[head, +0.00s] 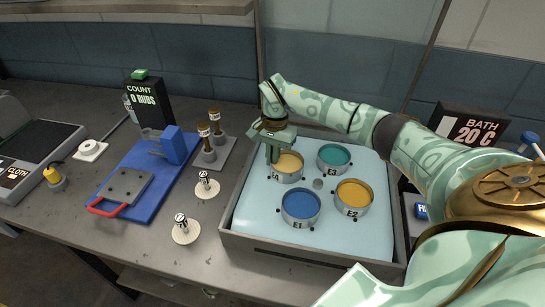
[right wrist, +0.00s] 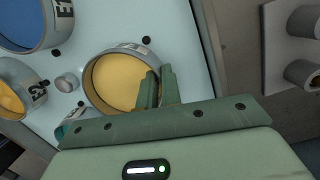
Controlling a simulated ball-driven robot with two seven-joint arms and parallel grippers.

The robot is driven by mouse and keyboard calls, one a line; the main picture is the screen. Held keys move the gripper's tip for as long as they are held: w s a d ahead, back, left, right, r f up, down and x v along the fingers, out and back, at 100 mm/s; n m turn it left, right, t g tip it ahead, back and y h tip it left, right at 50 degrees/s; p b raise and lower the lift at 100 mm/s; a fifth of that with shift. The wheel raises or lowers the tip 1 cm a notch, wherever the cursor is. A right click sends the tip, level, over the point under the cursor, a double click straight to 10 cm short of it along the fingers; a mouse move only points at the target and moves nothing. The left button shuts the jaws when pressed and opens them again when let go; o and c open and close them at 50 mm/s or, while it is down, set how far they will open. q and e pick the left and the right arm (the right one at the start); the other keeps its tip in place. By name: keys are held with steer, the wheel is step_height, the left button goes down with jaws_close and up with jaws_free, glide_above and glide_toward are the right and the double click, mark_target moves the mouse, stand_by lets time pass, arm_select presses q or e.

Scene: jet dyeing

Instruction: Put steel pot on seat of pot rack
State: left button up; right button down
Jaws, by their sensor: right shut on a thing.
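My right gripper (head: 273,153) reaches in from the right and points down at a steel pot marked E4 (head: 291,177) with yellow content. In the right wrist view, its two fingers (right wrist: 159,88) are close together at the rim of this pot (right wrist: 112,80), pinching its wall. The pot is upright at the back left of a light-blue panel in a grey-framed box (head: 240,240). I cannot tell whether it is raised. Other steel pots are E1 (head: 300,208) with blue, E2 (head: 352,197) with yellow and E3 (head: 334,157) with teal. My left gripper is out of view.
A small knob (head: 318,184) stands between the pots. To the left are a stand with brown-topped pieces (head: 213,150), two round white discs (head: 186,232), a blue device with a red handle (head: 145,190) and a counter box (head: 150,100). A bath display (head: 470,128) stands right.

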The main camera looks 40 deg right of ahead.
steer(key=c, duration=1.6)
jaws_free()
steer(key=shift+f, duration=0.1)
steer(key=r, duration=0.4)
steer(key=d+r+p, duration=0.1)
steer(key=r, duration=0.7)
steer(key=shift+w+d+r+p, duration=0.1)
steer(key=shift+w+d+p, duration=0.1)
steer(key=shift+w+p, duration=0.15)
